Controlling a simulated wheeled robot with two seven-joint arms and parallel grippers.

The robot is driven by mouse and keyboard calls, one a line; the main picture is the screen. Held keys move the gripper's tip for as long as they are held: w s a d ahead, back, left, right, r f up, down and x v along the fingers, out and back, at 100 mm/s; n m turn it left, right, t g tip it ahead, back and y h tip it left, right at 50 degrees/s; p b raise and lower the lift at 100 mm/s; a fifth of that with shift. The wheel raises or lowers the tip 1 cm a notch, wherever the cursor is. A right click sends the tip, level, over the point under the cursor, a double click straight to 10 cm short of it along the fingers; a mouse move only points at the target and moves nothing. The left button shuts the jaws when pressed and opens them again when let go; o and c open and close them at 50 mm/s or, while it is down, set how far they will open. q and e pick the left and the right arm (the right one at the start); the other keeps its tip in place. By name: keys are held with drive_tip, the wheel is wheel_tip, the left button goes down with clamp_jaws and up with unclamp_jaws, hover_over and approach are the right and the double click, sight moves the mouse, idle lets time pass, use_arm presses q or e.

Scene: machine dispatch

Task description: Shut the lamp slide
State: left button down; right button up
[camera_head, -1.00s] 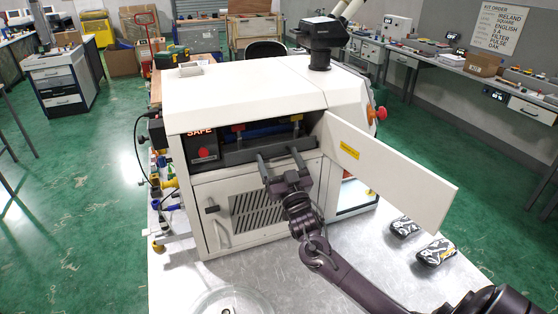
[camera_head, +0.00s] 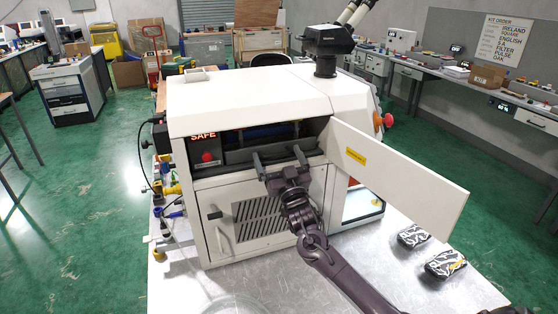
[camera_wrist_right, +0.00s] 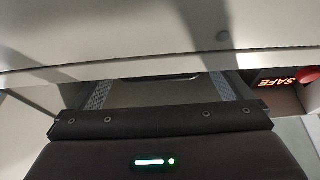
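The lamp slide (camera_head: 240,156) is a dark grey tray front low in the machine's upper opening, under the white top cover. Its inner part is in shadow beneath the cover. My right gripper (camera_head: 279,156) is open, its two fingers spread and pointing at the slide's front. The fingertips overlap the slide in the head view; I cannot tell whether they touch it. In the right wrist view the spread fingers (camera_wrist_right: 160,88) reach under the pale cover edge, and their tips are hidden. My left gripper is not in view.
The white machine door (camera_head: 400,178) hangs open to the right of my right arm. A lit SAFE sign (camera_head: 203,135) and red button (camera_head: 207,156) are left of the slide. Two patterned packs (camera_head: 445,264) lie on the bench at right. A microscope-like device (camera_head: 325,45) stands on top.

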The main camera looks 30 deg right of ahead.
drive_tip(key=shift+f, duration=0.15)
drive_tip(key=shift+s+f, duration=0.1)
drive_tip(key=b+v, duration=0.3)
drive_tip(key=v, duration=0.4)
drive_tip(key=shift+s, duration=0.25)
drive_tip(key=shift+a, duration=0.15)
